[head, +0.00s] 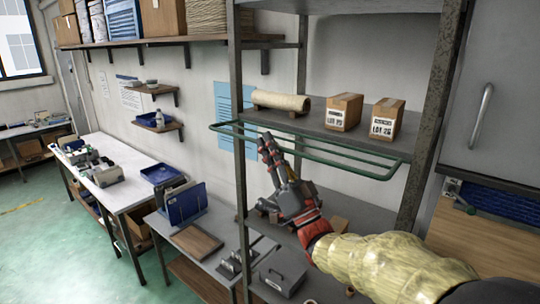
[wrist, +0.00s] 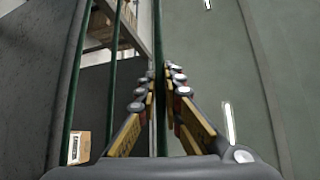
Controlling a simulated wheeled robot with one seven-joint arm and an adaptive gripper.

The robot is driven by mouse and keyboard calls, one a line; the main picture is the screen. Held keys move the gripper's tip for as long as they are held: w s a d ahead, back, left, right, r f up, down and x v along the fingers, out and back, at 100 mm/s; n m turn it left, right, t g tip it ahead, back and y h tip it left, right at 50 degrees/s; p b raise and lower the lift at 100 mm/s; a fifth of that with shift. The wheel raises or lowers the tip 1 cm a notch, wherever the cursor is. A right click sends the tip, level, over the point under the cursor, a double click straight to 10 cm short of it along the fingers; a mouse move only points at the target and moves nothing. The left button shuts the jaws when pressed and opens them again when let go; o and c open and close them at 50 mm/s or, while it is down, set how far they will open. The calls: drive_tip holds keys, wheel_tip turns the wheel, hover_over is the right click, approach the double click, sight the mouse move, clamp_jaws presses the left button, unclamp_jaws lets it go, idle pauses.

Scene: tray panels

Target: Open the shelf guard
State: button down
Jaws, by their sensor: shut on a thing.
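The shelf guard (head: 350,156) is a green frame of thin parallel bars across the front of the shelf unit, near the shelf that bears the boxes. I cannot tell its exact tilt. My gripper (head: 266,142) reaches up to the guard's lower bar, left of its middle. In the wrist view my gripper (wrist: 162,80) has its two fingers on either side of a green bar of the guard (wrist: 157,35), closed on it. The contact itself is partly hidden between the fingers. More green bars run along the left of that view.
On the shelf (head: 315,125) are a beige roll (head: 281,101) and two labelled cardboard boxes, a left one (head: 344,112) and a right one (head: 386,119). Dark uprights (head: 237,150) frame the unit. A grey cabinet door (head: 500,110) stands to the right. Workbenches (head: 110,175) are at left.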

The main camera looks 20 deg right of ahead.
drive_tip(key=shift+d+r+m+h, duration=0.1)
drive_tip(key=shift+r+m+h, duration=0.35)
drive_tip(key=shift+m+h, duration=0.35)
drive_tip(key=c, duration=1.9)
unclamp_jaws()
drive_tip(key=v, duration=1.2)
drive_tip(key=shift+w+f, duration=0.1)
